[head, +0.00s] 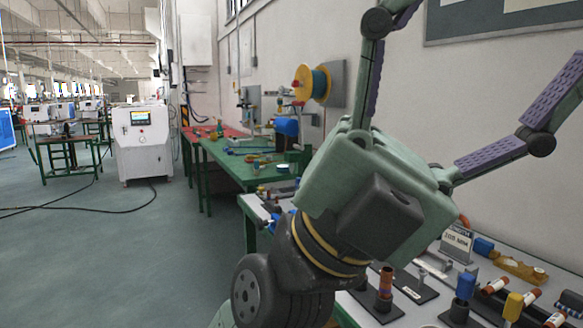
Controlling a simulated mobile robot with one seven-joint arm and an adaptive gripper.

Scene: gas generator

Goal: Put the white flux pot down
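My gripper (485,60) fills the right half of the head view, raised above the near bench. The left finger runs out of the top of the picture and the right finger reaches the right edge. I cannot make out a white flux pot for certain. A small pale round item (284,168) lies on the green bench behind, too small to identify. My gripper's body hides part of both benches.
The near bench (262,238) holds black stands with blue, yellow and red-brown parts, and a small sign (457,243). The green bench (228,171) behind carries tools and a blue box (287,126). A white machine (142,142) stands far left. Cables cross the open floor.

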